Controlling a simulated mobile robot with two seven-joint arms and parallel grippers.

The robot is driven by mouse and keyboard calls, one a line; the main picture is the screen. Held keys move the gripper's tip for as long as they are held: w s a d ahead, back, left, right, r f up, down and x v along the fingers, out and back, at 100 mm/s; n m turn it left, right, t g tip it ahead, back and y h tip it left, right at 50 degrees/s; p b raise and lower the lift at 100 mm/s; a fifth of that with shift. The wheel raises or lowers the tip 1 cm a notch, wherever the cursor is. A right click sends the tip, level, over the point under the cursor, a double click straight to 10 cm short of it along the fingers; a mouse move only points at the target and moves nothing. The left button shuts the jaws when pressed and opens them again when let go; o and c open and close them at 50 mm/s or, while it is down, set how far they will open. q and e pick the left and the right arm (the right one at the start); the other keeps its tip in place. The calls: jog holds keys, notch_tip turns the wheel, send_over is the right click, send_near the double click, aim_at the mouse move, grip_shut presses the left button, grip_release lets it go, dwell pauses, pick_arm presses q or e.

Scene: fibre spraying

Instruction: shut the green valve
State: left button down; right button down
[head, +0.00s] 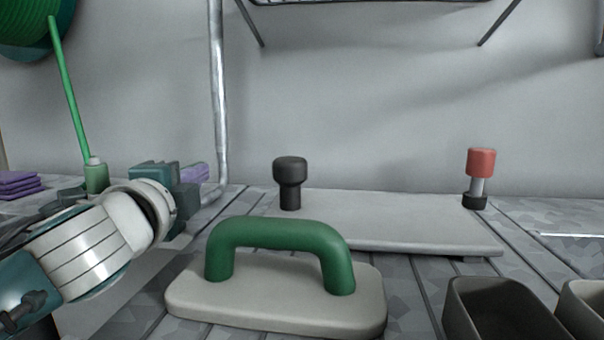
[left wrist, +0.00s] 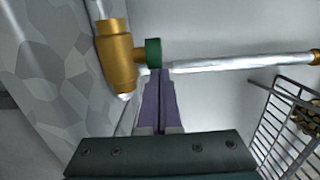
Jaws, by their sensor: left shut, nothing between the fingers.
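The green valve (left wrist: 153,53) shows in the left wrist view as a small green knob on the side of a brass fitting (left wrist: 115,56) in a metal pipe. My left gripper (left wrist: 157,74) has its purple fingers pressed together, with nothing between them. Their tips are right at the lower edge of the green knob; I cannot tell whether they touch it. In the head view my left gripper (head: 204,172) is at the left, near the bent foot of the pipe (head: 218,100). The valve is not visible there. My right gripper is not in view.
A float with a green handle (head: 280,240) lies in front on the slatted table. Behind it are a grey board (head: 400,225), a black knob (head: 290,180) and a red-topped piece (head: 480,165). A dark bin (head: 490,300) stands front right. A wire rack (left wrist: 285,125) shows at right.

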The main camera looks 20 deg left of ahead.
pick_arm(q)
jog(key=shift+w+a, duration=0.2)
jog(key=shift+w, duration=0.5)
jog(key=shift+a+n+g+y+b, duration=0.3)
jog(key=shift+a+n+y, duration=0.1)
jog(key=shift+y, duration=0.2)
jog(key=shift+w+a+y, duration=0.15)
jog(key=shift+a+y, duration=0.15)
jog(key=shift+a, duration=0.1)
